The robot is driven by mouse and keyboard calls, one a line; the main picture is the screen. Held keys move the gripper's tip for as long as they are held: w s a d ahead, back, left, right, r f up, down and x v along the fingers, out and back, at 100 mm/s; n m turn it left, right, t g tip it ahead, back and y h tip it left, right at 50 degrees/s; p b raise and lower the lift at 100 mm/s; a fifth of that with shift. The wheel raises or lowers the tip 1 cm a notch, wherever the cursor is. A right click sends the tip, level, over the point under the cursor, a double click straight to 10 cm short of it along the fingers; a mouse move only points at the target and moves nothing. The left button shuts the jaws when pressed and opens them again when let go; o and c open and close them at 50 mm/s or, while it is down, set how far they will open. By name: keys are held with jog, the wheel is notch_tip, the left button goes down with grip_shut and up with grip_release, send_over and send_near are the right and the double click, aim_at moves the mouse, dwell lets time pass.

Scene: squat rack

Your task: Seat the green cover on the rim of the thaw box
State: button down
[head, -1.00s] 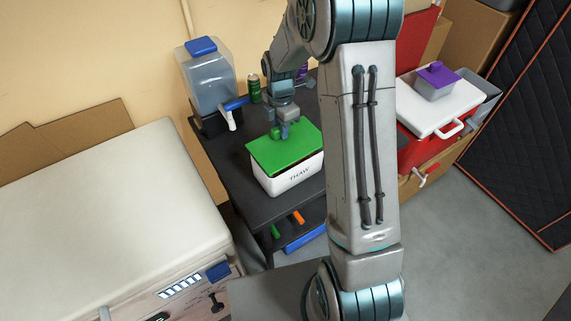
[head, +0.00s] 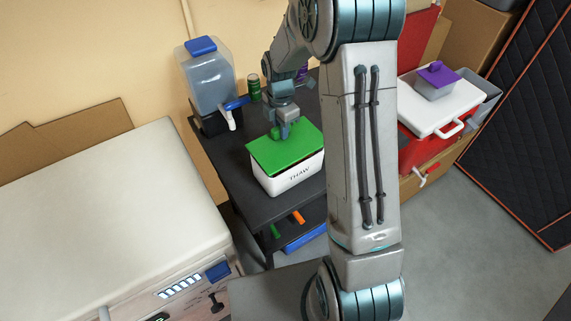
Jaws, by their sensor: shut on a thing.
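The green cover (head: 287,151) is a flat sheet lying over the top of the white thaw box (head: 291,180), which has "THAW" on its front. The cover hides the box's opening. From this view I cannot tell whether it rests fully on the rim all around. My gripper (head: 283,132) points down at the back middle of the cover and is shut on it, on a part that the fingers hide.
The box stands on a dark shelf unit (head: 243,198). A clear dispenser with a blue lid (head: 205,82) and a green can (head: 254,86) stand behind it. A red cooler with a white lid (head: 439,103) is at the right, and a large pale chest (head: 100,220) at the left.

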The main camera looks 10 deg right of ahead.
jog(key=shift+f+b, duration=0.95)
jog(key=shift+f, duration=0.45)
dwell(1.3)
jog(key=c, duration=1.2)
grip_release()
jog(key=shift+o, duration=0.2)
notch_tip(320, 180, up, 14)
jog(key=shift+b, duration=0.35)
jog(key=shift+f, duration=0.1)
